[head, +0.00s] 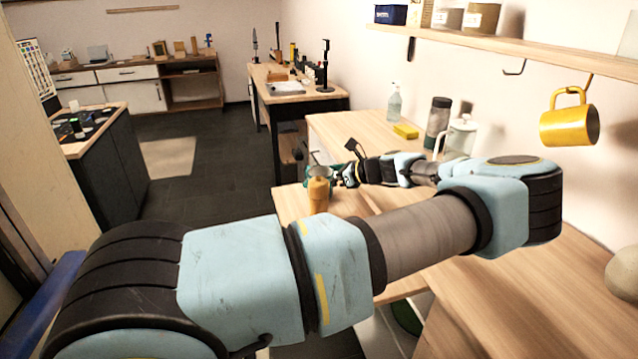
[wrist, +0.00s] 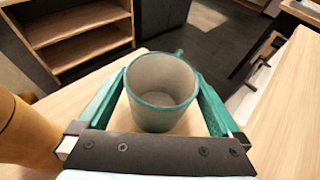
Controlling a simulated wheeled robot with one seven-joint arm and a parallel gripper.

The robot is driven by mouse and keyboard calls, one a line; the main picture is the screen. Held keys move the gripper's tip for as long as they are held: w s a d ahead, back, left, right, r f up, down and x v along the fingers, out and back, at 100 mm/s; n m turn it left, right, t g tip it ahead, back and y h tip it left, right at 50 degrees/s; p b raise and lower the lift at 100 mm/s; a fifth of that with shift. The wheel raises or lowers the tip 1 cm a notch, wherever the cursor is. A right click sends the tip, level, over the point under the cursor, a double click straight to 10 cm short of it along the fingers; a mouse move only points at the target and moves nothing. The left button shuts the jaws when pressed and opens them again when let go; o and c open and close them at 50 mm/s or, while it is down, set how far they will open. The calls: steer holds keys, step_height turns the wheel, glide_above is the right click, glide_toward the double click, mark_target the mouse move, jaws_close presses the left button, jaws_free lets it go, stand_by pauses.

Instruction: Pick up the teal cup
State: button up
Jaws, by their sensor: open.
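The teal cup (wrist: 160,92) stands upright in the middle of the wrist view, with a teal rim and outside, a pale inside and a handle at its far side. My gripper (wrist: 158,82) is open, with one teal finger on each side of the cup. The fingers look close to its walls; I cannot tell whether they touch. In the head view my gripper (head: 328,174) is at the table's far left end, where teal parts show behind an orange-tan object and the cup is hard to make out.
The orange-tan object (head: 318,194) stands close beside my gripper, also at the left of the wrist view (wrist: 25,130). The wooden table (head: 290,203) ends just beyond the cup. A yellow block (head: 405,131), bottle (head: 394,103) and pale pitcher (head: 460,137) stand farther back.

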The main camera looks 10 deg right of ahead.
steer(key=shift+p+x, duration=0.55)
steer(key=shift+x, duration=1.2)
steer(key=shift+w+r, duration=0.1)
steer(key=c, duration=1.3)
